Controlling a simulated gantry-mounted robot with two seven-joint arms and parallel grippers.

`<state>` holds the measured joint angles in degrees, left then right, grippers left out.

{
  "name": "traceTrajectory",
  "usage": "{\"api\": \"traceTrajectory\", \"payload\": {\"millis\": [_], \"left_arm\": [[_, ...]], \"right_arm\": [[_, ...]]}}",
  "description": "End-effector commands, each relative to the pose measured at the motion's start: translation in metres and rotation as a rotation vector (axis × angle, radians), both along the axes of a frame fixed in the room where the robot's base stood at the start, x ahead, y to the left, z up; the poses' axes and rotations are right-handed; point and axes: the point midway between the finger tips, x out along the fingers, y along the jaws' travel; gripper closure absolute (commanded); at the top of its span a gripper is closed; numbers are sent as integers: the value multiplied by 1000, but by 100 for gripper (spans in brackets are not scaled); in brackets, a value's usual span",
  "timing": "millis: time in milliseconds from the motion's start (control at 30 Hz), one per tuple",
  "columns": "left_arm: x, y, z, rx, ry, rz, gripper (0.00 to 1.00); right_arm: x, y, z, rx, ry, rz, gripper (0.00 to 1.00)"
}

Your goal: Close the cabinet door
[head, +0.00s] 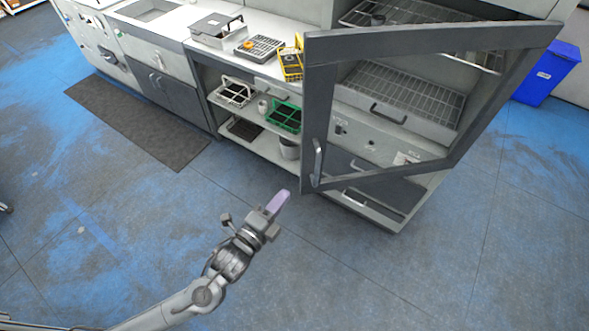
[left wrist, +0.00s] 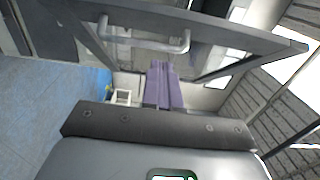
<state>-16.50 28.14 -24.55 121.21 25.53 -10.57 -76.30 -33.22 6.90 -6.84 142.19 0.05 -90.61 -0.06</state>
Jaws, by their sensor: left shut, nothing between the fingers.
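The cabinet door (head: 312,118) is a dark grey frame with a glass pane, and it stands wide open in front of the cabinet (head: 392,150). A metal handle (head: 317,162) is on its left upright. The door also shows in the left wrist view (left wrist: 225,32), with the handle (left wrist: 150,46) ahead of the fingers. My left gripper (head: 279,201) is shut and empty, with purple fingertips, to the lower left of the handle and apart from it in the head view. Its fingers (left wrist: 164,85) point toward the door in the wrist view. My right gripper is not in view.
Wire racks (head: 400,90) show inside the cabinet through the door. To the left, a counter (head: 180,22) and open shelves (head: 245,118) hold racks and a green tray (head: 284,117). A dark mat (head: 140,120) lies on the floor. A blue bin (head: 546,73) stands at right. Floor below the door is clear.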

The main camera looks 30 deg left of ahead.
Motion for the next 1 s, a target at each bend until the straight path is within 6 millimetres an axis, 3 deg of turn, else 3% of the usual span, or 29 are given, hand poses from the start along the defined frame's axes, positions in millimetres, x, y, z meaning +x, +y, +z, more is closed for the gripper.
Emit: {"api": "traceTrajectory", "payload": {"millis": [167,600,1000], "left_arm": [[19,-2,2,-1,-4,2,100],[97,-12,2,-4,-3,1,100],[126,12,1,-3,0,0,100]], "right_arm": [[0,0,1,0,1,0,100],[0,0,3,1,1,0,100],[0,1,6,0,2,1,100]]}}
